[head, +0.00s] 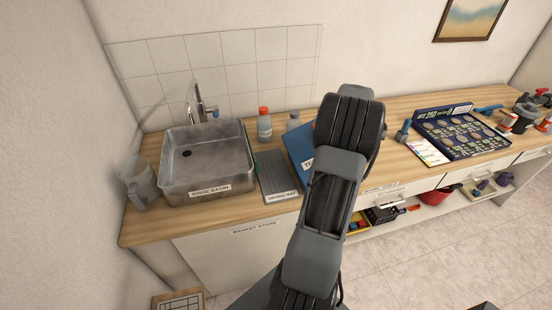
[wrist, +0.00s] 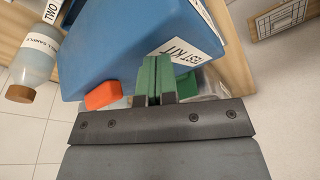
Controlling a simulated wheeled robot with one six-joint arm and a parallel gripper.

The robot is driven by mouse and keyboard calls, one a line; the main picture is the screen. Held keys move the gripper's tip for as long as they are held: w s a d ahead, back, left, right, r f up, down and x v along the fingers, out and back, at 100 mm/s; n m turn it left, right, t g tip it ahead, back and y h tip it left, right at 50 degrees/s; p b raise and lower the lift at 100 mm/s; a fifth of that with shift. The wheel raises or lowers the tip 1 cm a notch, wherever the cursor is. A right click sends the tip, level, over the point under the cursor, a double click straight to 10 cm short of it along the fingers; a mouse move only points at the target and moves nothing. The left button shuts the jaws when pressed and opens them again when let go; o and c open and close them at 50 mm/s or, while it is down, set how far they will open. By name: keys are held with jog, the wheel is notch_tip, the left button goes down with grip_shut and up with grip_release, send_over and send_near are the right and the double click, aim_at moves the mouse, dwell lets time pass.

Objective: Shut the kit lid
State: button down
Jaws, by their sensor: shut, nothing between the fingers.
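The kit's blue panel (head: 299,142), marked TEST KIT in the wrist view (wrist: 120,45), appears raised and slanted on the counter, right of the drying mat. Its right part is hidden by my arm in the head view. In the wrist view an orange piece (wrist: 103,95) shows at its edge, and green and clear items show partly behind my fingers; I cannot tell whether they lie in the kit. My gripper (wrist: 158,75) has green fingers pressed together, empty, in front of the blue panel. I cannot tell whether they touch it. The head view hides the fingertips.
A sample bottle (wrist: 35,65) stands close to the kit. The drying mat (head: 279,178), metal basin (head: 205,160) and orange-capped bottle (head: 264,126) are to the left. A bottle-cap-blue item (head: 403,130) and a dark test board (head: 462,135) are to the right.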

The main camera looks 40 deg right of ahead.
jog(key=shift+d+f, duration=0.1)
dwell(0.3)
jog(key=shift+s+d+f+b, duration=0.25)
jog(key=shift+d+f, duration=0.15)
jog(key=shift+d, duration=0.1)
jog(key=shift+s+d+f+b, duration=0.1)
jog(key=shift+s+d+f, duration=0.15)
jog(key=shift+d+f, duration=0.15)
jog(key=shift+s+d+f+b, duration=0.2)
jog(key=shift+d+f+b, duration=0.05)
jog(key=shift+d+f, duration=0.25)
jog(key=shift+s+d+f+b, duration=0.2)
jog(key=shift+d+f+b, duration=0.05)
jog(key=shift+d+f, duration=0.2)
jog(key=shift+f, duration=0.15)
jog(key=shift+s+d+f+b, duration=0.15)
jog(key=shift+d+f+b, duration=0.05)
jog(key=shift+f+b, duration=0.15)
jog(key=shift+r+p, duration=2.25)
jog(key=shift+r, duration=1.3)
